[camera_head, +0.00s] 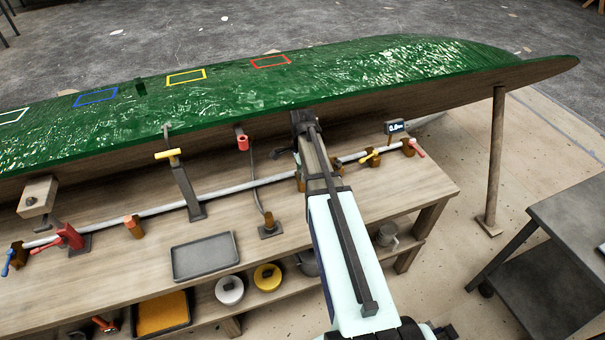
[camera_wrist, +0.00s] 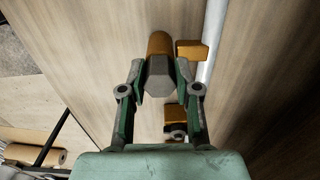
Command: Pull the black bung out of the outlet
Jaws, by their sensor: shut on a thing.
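In the wrist view a dark grey-black bung (camera_wrist: 158,68) with a faceted end sits between the two fingers of my gripper (camera_wrist: 160,82). The fingers are closed on its two sides. Right behind it, in line with it, is a brass-orange outlet (camera_wrist: 159,44). I cannot tell how deep the bung sits in the outlet. In the head view my arm reaches over the bench toward the underside of the green hull mould (camera_head: 300,82). The arm hides the bung and the outlet there.
A pale pipe (camera_wrist: 211,45) runs beside the outlet, with brass fittings (camera_wrist: 190,50) close to the right finger. On the bench (camera_head: 300,228) stand a yellow-handled valve (camera_head: 168,154), a red-tipped hose (camera_head: 243,143) and a grey tray (camera_head: 205,256). The hull overhangs the bench.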

